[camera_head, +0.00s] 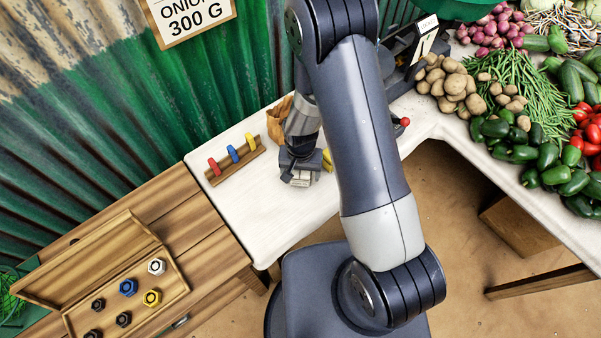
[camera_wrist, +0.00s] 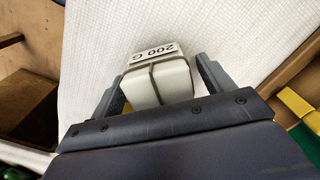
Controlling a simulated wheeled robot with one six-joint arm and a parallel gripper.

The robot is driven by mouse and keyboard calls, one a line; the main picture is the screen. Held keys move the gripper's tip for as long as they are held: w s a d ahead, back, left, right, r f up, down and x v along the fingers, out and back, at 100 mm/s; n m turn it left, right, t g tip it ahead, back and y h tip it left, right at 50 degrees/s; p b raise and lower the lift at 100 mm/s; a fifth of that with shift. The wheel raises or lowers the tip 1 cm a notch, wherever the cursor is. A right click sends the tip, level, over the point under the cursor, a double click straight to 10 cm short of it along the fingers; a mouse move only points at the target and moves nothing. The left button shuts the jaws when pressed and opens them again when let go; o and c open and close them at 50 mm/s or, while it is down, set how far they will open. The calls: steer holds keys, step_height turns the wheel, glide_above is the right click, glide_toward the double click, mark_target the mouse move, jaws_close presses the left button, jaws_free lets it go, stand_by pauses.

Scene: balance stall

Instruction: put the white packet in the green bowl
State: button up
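The white packet (camera_wrist: 172,84), with a dark band and a "200 G" label, stands on the white-covered counter between the fingers of my gripper (camera_wrist: 160,78) in the wrist view. The fingers are apart on either side of it, and a narrow gap shows at the right finger. In the head view the packet (camera_head: 299,181) shows small just below my gripper (camera_head: 300,170). A green bowl (camera_head: 455,9) is at the top right of the head view, cut off by the frame edge; its inside is hidden.
A wooden rack (camera_head: 238,168) with red, blue and yellow pieces lies left of my gripper. A brown paper bag (camera_head: 279,124) is behind it. A dark balance (camera_head: 408,50) stands near the bowl, beside heaps of vegetables. An open wooden box (camera_head: 170,297) holds several weights. Counter front is clear.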

steer(key=c, duration=1.1)
steer(key=shift+r, duration=0.2)
